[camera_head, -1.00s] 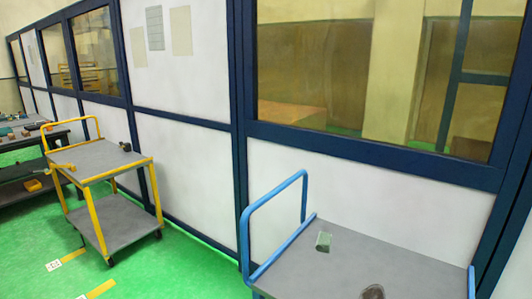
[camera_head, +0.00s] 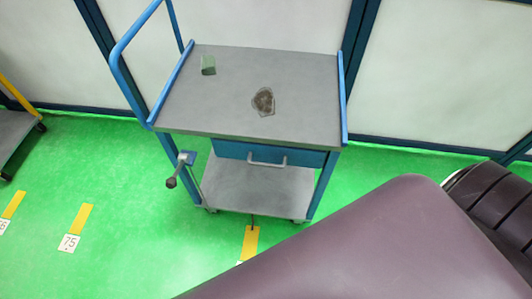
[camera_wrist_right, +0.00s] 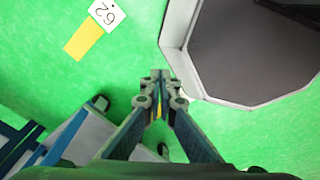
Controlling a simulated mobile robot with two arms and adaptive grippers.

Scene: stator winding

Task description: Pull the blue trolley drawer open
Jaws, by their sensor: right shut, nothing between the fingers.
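The blue trolley (camera_head: 205,108) stands by the wall in the head view, with a grey top and a lower shelf. Its blue drawer (camera_head: 228,150) sits under the top at the front and looks closed. The drawer's grey bar handle (camera_head: 267,162) is in plain view, with nothing touching it. My right gripper (camera_wrist_right: 160,76) is shut and empty in the right wrist view, above the green floor. Blue and grey trolley-like parts (camera_wrist_right: 85,135) show at lower left there, apart from the fingertips. The handle cannot be made out in that view. My left gripper is not in view.
A green block (camera_head: 208,65) and a brown lump (camera_head: 263,101) lie on the trolley top. A small vise-like tool (camera_head: 180,168) is at its front left leg. A yellow trolley (camera_head: 12,130) is at the left edge. Green floor in front is clear, with number markers (camera_head: 69,243).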

